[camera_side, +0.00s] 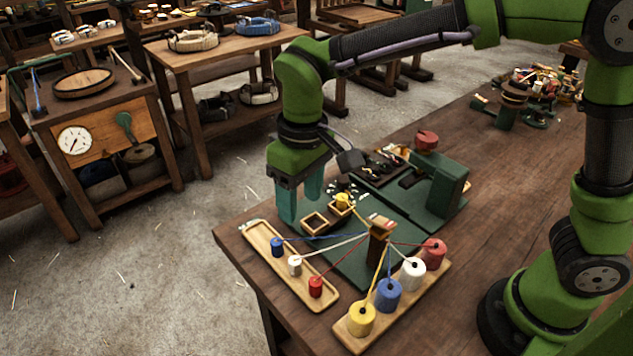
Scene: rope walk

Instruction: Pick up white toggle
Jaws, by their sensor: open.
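The white toggle (295,265) stands in a light wooden tray (262,238) at the front left of the bench, between a blue toggle (277,246) and a red toggle (316,286). A white cord runs from it up to a wooden post (379,242). My gripper (301,203) points down above and behind the tray, near two small wooden square frames (315,223). Its two fingers are apart with nothing seen between them. A yellow toggle (343,201) sits at the square frame to the right of my gripper.
A wooden rack (435,281) holds yellow, blue, white and red spools (388,294) at the front right. Colored cords stretch between toggles, post and spools. A dark green machine (436,185) stands behind. The bench (490,215) is clear to the right of it.

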